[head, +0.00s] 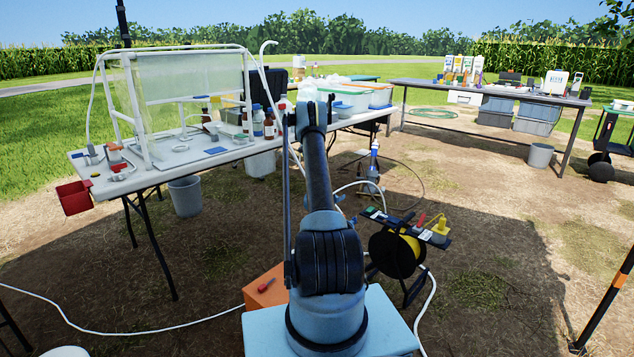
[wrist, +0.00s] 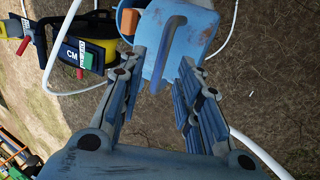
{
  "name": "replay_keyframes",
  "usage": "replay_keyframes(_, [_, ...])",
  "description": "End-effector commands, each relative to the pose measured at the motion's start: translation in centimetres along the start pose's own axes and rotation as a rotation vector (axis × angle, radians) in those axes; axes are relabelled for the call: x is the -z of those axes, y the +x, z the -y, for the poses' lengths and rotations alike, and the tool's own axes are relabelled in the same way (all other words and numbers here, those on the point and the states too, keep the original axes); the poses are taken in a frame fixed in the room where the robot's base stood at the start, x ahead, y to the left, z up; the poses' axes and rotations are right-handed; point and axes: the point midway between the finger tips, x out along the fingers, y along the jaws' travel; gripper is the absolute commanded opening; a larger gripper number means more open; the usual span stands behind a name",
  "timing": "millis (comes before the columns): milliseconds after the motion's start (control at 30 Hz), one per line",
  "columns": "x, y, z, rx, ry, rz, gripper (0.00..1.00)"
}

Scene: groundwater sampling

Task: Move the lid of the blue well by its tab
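My gripper (wrist: 164,62) shows in the wrist view with its two blue-grey fingers spread apart and nothing held between them. In the head view my arm stretches away from me, and its fingers cannot be made out. A slim upright fixture with blue parts (head: 373,168) stands on the bare ground beyond and to the right of my arm.
A cable reel (head: 397,252) with tools on top stands right of my arm, also in the wrist view (wrist: 97,45). An orange box (head: 264,288) sits left of my base. A cluttered white table (head: 150,178) stands left. White hoses cross the ground.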

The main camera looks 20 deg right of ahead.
Motion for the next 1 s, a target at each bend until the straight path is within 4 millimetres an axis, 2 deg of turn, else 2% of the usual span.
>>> replay_keyframes(33, [0.0,-1.1,0.0,0.0,-0.001,0.0,0.31])
replay_keyframes(200, [0.0,-4.1,0.0,0.0,-0.001,0.0,0.31])
replay_keyframes(400, [0.0,-6.5,0.1,0.0,-0.002,0.0,0.31])
replay_keyframes(600, [0.0,-7.5,0.0,0.0,-0.001,0.0,0.31])
replay_keyframes(1000, [-0.2,-7.8,-0.1,0.001,-0.004,-0.001,0.31])
